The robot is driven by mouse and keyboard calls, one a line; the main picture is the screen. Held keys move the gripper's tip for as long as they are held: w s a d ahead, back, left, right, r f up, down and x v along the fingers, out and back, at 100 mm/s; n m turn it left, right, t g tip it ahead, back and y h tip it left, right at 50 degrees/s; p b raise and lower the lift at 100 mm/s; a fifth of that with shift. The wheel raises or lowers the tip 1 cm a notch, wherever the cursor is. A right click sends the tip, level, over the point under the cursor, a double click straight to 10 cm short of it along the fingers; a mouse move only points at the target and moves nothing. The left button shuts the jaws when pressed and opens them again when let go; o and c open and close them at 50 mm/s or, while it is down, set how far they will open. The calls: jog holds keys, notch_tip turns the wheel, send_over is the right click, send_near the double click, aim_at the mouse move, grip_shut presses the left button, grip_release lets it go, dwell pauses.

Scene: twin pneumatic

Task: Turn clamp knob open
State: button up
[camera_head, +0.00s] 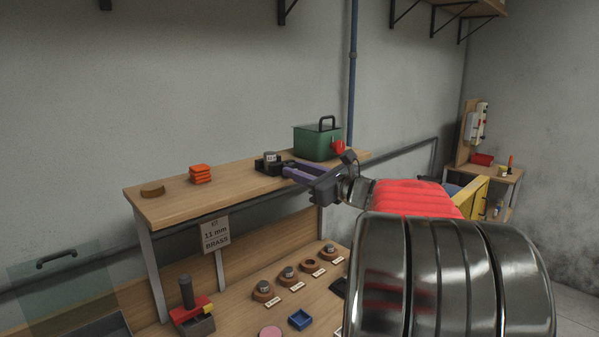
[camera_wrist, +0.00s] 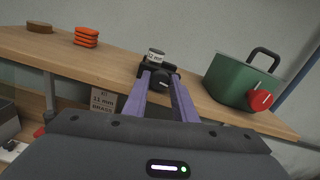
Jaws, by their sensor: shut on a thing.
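A black clamp (camera_head: 263,165) sits on the upper wooden shelf and holds a small grey cylinder (camera_head: 270,157) with a white label. In the wrist view the labelled cylinder (camera_wrist: 156,57) stands upright behind the round black clamp knob (camera_wrist: 160,84), which has a pale line on its face. My gripper (camera_wrist: 161,82) has its two purple fingers on either side of the knob, shut on it. In the head view my gripper (camera_head: 286,169) reaches the clamp from the right, and its fingers hide the knob.
A green box (camera_head: 312,143) with a black handle and a red knob (camera_head: 338,147) stands close to the clamp's right. Orange blocks (camera_head: 200,174) and a brown disc (camera_head: 152,190) lie left on the shelf. A sign (camera_head: 215,236) and a lower bench with several round holders are below.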

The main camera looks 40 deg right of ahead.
jog(key=shift+n, duration=1.3)
jog(key=o, duration=1)
jog(key=shift+o, duration=0.2)
jog(key=s, duration=1.3)
jog(key=shift+s+d, duration=0.15)
jog(key=shift+s, duration=0.25)
